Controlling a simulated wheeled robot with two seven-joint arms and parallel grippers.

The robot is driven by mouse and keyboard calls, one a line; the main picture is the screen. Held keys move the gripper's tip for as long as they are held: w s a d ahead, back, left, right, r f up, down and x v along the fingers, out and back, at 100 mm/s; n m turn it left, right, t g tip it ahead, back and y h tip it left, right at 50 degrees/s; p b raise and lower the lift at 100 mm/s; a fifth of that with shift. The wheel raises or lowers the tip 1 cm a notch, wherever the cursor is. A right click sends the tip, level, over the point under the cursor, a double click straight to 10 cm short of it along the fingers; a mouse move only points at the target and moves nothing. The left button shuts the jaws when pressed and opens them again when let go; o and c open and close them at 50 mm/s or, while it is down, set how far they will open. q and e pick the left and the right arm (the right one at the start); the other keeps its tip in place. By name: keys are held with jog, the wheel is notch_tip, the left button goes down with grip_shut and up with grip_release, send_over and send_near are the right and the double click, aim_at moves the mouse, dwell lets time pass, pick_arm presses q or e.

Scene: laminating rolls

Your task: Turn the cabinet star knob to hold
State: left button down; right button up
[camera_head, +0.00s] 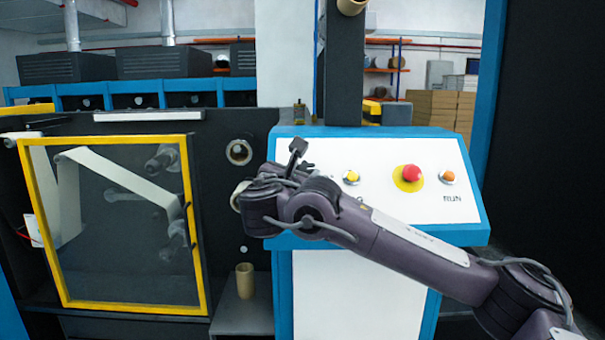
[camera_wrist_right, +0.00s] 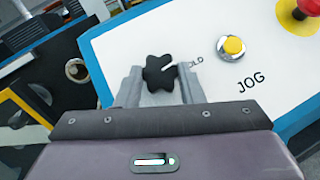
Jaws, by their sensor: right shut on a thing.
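The black star knob (camera_wrist_right: 158,72) is on the white sloped panel of the cabinet (camera_head: 400,215). In the right wrist view it sits between the two grey fingers of my right gripper (camera_wrist_right: 160,84), which is shut on it. A white pointer mark on the knob points right, toward a partly hidden label ending in "LD". In the head view my right arm reaches in from the right, and its wrist (camera_head: 285,200) covers the knob and the panel's left part. My left gripper is in neither view.
Right of the knob are a yellow JOG button (camera_wrist_right: 232,46), a red mushroom button (camera_head: 412,173) and an orange RUN button (camera_head: 447,177). A yellow-framed clear door (camera_head: 200,240) stands left. A cardboard tube (camera_head: 245,281) stands on a grey ledge below the wrist.

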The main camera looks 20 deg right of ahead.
jog(key=shift+a+m+g+h, duration=0.15)
jog(key=shift+m+g+h, duration=0.4)
jog(key=shift+m, duration=0.45)
jog(key=o, duration=1)
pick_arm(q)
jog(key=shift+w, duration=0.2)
